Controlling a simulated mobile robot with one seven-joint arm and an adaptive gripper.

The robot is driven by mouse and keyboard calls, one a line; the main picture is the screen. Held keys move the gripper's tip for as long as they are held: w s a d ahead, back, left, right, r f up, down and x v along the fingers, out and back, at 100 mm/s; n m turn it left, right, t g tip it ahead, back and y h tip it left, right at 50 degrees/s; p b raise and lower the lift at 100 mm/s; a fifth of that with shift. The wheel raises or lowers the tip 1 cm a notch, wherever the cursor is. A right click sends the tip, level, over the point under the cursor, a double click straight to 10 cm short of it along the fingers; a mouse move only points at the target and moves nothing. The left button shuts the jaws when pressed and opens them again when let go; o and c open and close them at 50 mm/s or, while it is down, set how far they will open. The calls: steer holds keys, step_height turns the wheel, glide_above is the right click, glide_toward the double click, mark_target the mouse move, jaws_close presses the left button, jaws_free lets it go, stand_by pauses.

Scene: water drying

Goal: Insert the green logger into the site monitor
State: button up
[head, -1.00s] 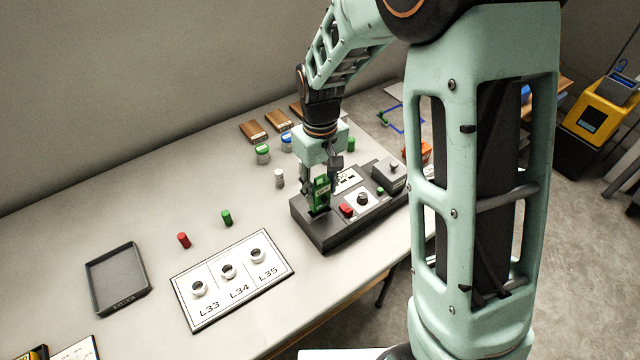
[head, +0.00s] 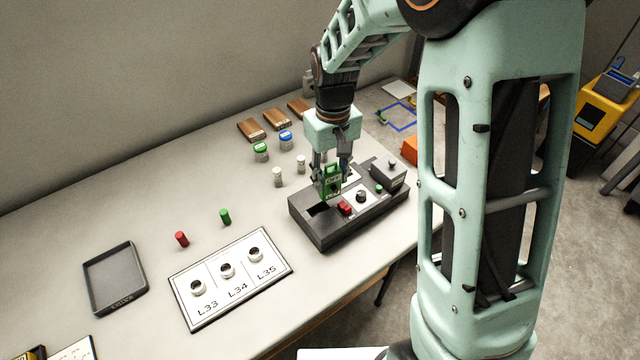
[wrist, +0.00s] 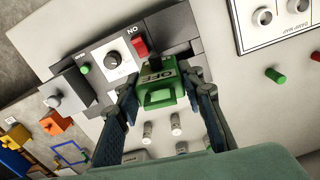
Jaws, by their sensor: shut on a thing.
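The green logger (head: 332,178) is held between the fingers of my gripper (head: 331,172), which is shut on it. The site monitor (head: 327,238) is a long dark grey box near the table's right edge. Its dark rectangular slot (head: 318,209) shows open at the left end, and the logger is to the right of it and appears above the box. In the wrist view the logger (wrist: 158,95) sits between both fingers, with a label on its upper face. The monitor's red switch (wrist: 139,47), knob (wrist: 115,58) and green button (wrist: 85,68) show beyond it.
A white board (head: 232,304) labelled L33, L34 and L35 lies left of the monitor. A red peg (head: 182,239) and a green peg (head: 225,217) stand behind it. Jars (head: 261,153) and wooden blocks (head: 251,130) are farther back. A dark tray (head: 90,292) is at left.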

steer(key=w+d+r+m, duration=0.2)
steer(key=d+r+m, duration=0.2)
steer(key=d+r, duration=0.3)
steer(key=s+a+f+n, duration=0.3)
steer(key=a+f+n, duration=0.2)
steer(key=a+f, duration=0.4)
steer(key=shift+s+a+f+n+b, duration=0.15)
steer(key=shift+a+f+n+b, duration=0.15)
steer(key=shift+a+f+b, duration=0.1)
steer(key=shift+f+b, duration=0.3)
steer(key=shift+f, duration=0.1)
steer(key=shift+f+b, duration=1)
steer(key=shift+f, duration=0.4)
steer(key=o, duration=1.3)
steer(key=shift+c, duration=0.2)
